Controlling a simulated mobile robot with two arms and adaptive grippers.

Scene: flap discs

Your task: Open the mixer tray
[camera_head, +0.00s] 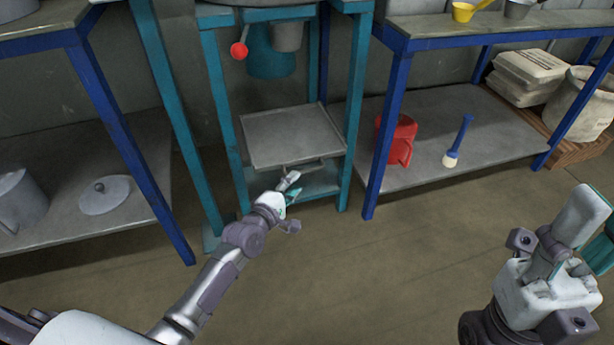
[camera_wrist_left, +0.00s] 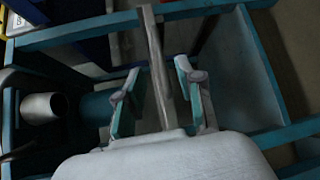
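The mixer tray (camera_head: 293,136) is a flat grey square panel in a teal frame, with a thin bar-like handle (camera_head: 305,167) along its front edge. My left gripper (camera_head: 290,187) is at this front edge, close to the handle. In the left wrist view, the handle bar (camera_wrist_left: 156,65) runs between the two fingers of my left gripper (camera_wrist_left: 156,85). The fingers are apart, with visible gaps on both sides of the bar. My right gripper (camera_head: 592,240) is at the lower right, far from the tray and partly cut off by the picture edge.
The teal mixer frame (camera_head: 215,90) has a red ball knob (camera_head: 239,50). A blue-legged shelf on the right (camera_head: 500,125) holds a red jug (camera_head: 397,139) and a blue-handled brush (camera_head: 460,138). A left shelf holds a grey lid (camera_head: 105,196). The floor (camera_head: 370,270) in front is clear.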

